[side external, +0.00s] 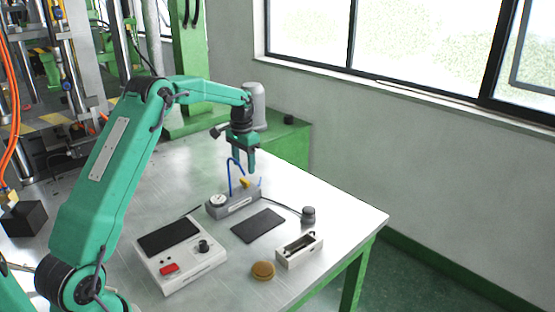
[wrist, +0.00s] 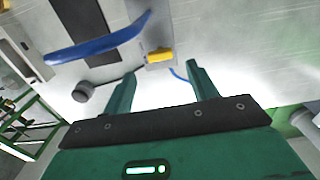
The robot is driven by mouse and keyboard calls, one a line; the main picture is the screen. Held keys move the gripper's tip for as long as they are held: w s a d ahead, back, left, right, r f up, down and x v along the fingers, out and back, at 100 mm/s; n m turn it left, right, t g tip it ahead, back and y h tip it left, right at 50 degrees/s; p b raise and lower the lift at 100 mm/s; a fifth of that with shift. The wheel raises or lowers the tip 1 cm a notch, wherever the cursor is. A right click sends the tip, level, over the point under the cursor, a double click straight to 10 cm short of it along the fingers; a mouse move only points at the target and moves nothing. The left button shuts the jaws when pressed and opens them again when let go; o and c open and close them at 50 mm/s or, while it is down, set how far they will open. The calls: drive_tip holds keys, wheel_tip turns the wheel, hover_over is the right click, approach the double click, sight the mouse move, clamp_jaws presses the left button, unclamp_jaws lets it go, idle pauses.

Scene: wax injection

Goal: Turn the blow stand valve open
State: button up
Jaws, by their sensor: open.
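The blow stand (side external: 228,207) is a grey block on the metal table, with a round white gauge (side external: 218,200) at its left end. A blue tube (side external: 229,176) arches up from it. Its yellow valve handle (side external: 245,183) sits near the right end, and it also shows in the wrist view (wrist: 159,55). My gripper (side external: 244,168) points down just above the handle. In the wrist view my gripper (wrist: 160,72) has its two fingers apart, with the handle just beyond the fingertips, between them in the picture. Nothing is held.
A white control box (side external: 180,285) stands at the front left. A dark mat (side external: 258,226), a brown disc (side external: 262,270) and a white slotted holder (side external: 299,252) lie in front of the stand. A dark knob-like piece (side external: 308,214) on a cable is to the right.

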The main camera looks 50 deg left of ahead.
drive_tip(key=shift+r, duration=1.05)
drive_tip(key=shift+d+r, duration=0.2)
drive_tip(key=shift+r, duration=0.1)
drive_tip(key=s+d+r+t, duration=0.3)
drive_tip(key=s+d+r, duration=0.9)
drive_tip(key=d+r, duration=0.15)
drive_tip(key=s+d+f+t, duration=0.1)
drive_tip(key=s+d, duration=0.3)
drive_tip(key=s, duration=0.5)
drive_tip(key=s+d+f+t, duration=0.1)
drive_tip(key=s+d, duration=0.4)
drive_tip(key=s, duration=0.4)
drive_tip(key=shift+s+d+f+t, duration=0.15)
drive_tip(key=shift+s+f+t, duration=0.15)
drive_tip(key=shift+f, duration=0.1)
